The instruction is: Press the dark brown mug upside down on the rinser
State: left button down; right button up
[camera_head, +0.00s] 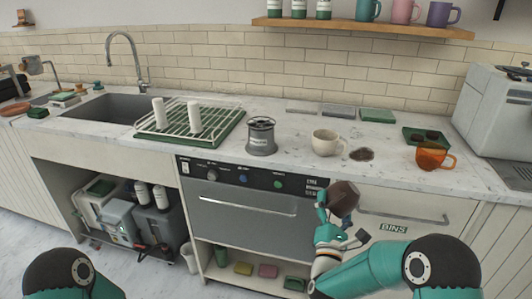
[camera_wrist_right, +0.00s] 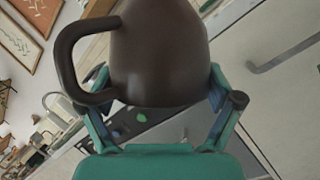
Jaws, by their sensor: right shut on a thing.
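The dark brown mug (camera_head: 343,197) is held by my right gripper (camera_head: 326,207), in front of the counter's front panel and below the countertop. In the right wrist view the mug (camera_wrist_right: 160,55) fills the upper middle, with its handle to the left. The right gripper's fingers (camera_wrist_right: 161,112) close on the mug's sides. The mug's opening cannot be made out. A grey cylindrical unit with a metal top, seemingly the rinser (camera_head: 261,138), stands on the countertop, up and left of the mug, apart from it. My left gripper is out of view.
The counter front edge lies between mug and unit.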

jog(key=shift+f+n+t+y+b, duration=0.2)
jog(key=shift+n+t+y+b, duration=0.15)
jog(key=shift+n, duration=0.45)
jog(key=shift+r+n, duration=0.15)
jog(key=shift+n, duration=0.25)
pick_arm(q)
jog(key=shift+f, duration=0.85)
pick_arm(e)
jog(key=shift+r, duration=0.15)
pick_arm(q)
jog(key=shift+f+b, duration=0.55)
jog(key=shift+b, duration=0.05)
pick_arm(e)
jog(key=shift+m+g+h, duration=0.55)
jog(key=shift+m+g, duration=0.05)
jog(key=shift+m, duration=1.25)
jog(key=shift+m+g+h, duration=0.5)
jog(key=shift+m+g, duration=0.05)
jog(key=shift+m, duration=1.3)
